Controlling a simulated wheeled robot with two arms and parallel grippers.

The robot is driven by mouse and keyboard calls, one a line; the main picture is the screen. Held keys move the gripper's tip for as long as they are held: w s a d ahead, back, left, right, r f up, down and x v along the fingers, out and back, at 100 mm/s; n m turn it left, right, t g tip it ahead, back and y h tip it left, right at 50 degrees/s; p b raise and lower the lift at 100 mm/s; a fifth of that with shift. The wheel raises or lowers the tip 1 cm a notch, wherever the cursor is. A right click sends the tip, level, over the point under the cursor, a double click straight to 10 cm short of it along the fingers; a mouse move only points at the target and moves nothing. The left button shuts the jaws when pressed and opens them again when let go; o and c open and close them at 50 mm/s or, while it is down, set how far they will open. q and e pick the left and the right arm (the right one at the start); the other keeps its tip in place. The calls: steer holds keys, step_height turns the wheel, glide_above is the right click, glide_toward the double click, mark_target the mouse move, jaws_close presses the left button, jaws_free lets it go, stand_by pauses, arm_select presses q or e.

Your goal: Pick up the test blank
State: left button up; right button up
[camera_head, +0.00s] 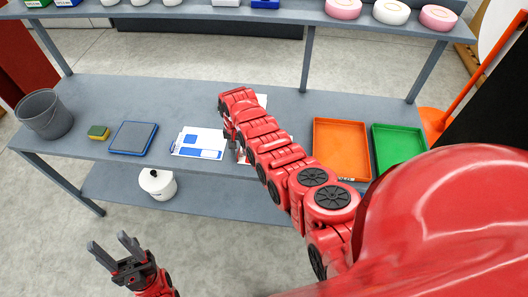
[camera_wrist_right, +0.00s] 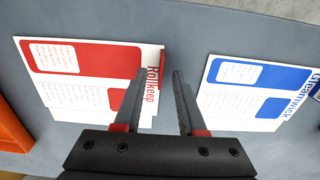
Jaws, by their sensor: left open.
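Two flat printed cardboard blanks lie on the grey table; I cannot tell which is the test blank. The red-printed Rollkeep blank (camera_wrist_right: 88,72) is left in the right wrist view. The blue-printed Gleamwick blank (camera_wrist_right: 258,92) is right there, and left of my right arm in the head view (camera_head: 199,143). In the head view my arm mostly hides the red one. My right gripper (camera_wrist_right: 158,73) is open, its left finger over the red blank's right edge; contact is unclear. My left gripper (camera_head: 109,241) is open and empty, in front of the table.
On the table (camera_head: 100,88) are a grey bucket (camera_head: 45,114), a sponge (camera_head: 98,132), a blue-edged dark pad (camera_head: 133,138), an orange tray (camera_head: 341,121) and a green tray (camera_head: 397,130). A shelf (camera_head: 250,14) with several items runs above. A white pot (camera_head: 158,184) sits below.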

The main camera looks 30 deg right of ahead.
jaws_close()
steer(key=shift+r, duration=0.15)
stand_by(0.4)
